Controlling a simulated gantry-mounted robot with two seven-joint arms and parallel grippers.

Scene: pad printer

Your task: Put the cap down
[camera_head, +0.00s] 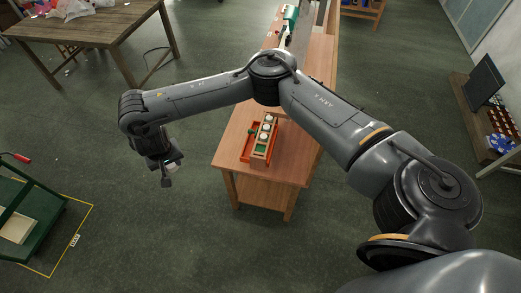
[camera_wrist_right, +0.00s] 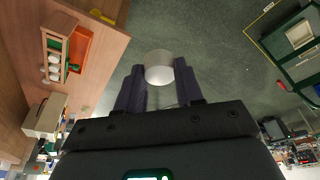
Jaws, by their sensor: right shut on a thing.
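My right gripper (camera_head: 169,174) is out over the open floor, left of the wooden bench. In the right wrist view the gripper (camera_wrist_right: 160,88) is shut on a white round cap (camera_wrist_right: 159,67), held at the fingertips. An orange-red tray (camera_head: 247,149) lies against the rack's left side. Both also show in the right wrist view, the rack (camera_wrist_right: 53,44) and the tray (camera_wrist_right: 82,43). My left gripper is not in view.
The wooden bench (camera_head: 285,166) has bare top around the rack and tray. A green machine (camera_head: 291,14) stands at its far end. A green cart (camera_head: 25,215) is at the lower left inside yellow floor tape. Another table (camera_head: 82,29) is at the upper left.

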